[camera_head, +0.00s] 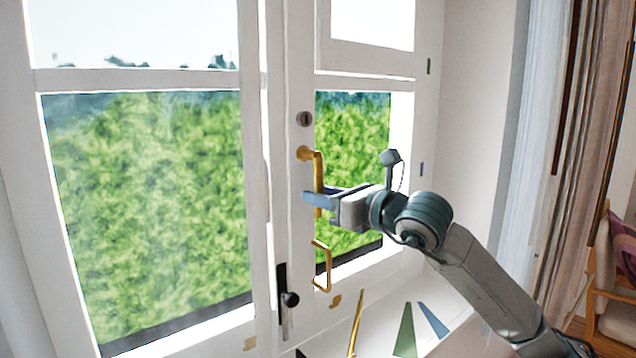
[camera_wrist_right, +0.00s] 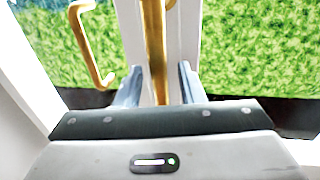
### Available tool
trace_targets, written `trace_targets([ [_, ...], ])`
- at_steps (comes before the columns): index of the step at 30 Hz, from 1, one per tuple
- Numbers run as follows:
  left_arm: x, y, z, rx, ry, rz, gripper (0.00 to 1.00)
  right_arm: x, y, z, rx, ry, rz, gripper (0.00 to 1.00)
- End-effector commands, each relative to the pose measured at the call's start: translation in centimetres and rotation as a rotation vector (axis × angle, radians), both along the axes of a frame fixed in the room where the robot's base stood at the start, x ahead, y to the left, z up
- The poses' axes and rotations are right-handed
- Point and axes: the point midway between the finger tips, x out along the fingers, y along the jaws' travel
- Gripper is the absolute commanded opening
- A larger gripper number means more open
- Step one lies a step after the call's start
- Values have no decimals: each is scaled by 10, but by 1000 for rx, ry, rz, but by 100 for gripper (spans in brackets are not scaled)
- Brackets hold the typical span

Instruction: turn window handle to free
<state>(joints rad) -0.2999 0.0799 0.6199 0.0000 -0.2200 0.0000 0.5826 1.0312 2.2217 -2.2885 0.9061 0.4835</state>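A brass window handle (camera_head: 318,170) is mounted on the white window frame, its grip hanging down from a round base. My right gripper (camera_head: 312,198) is at the lower part of this grip. In the right wrist view the brass bar (camera_wrist_right: 154,45) runs between the two fingers of the gripper (camera_wrist_right: 160,78). The fingers stand apart, with a gap showing between the bar and the right finger; I cannot tell whether the left finger touches it. The fingers partly hide the handle in the head view. My left gripper is not in view.
A second brass handle (camera_head: 321,266) sits lower on the frame; in the wrist view a brass handle (camera_wrist_right: 92,50) shows at left. A black handle (camera_head: 288,299) is at lower left. The sill (camera_head: 385,315) lies below, and a curtain (camera_head: 570,120) hangs at right.

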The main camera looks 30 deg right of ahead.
Motion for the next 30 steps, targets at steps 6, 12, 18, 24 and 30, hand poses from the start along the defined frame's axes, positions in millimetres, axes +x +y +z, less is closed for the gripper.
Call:
trace_targets([
  [6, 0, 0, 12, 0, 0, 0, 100, 11, 4, 1, 3, 2, 1, 35],
  [12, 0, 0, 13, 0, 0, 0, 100, 14, 5, 0, 0, 2, 0, 35],
  [18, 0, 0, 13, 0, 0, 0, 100, 14, 5, 0, -1, 2, 0, 35],
  [24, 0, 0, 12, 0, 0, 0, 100, 14, 5, 0, -1, 2, 0, 0],
  [30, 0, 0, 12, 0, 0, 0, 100, 14, 5, 0, -2, 2, 0, 0],
])
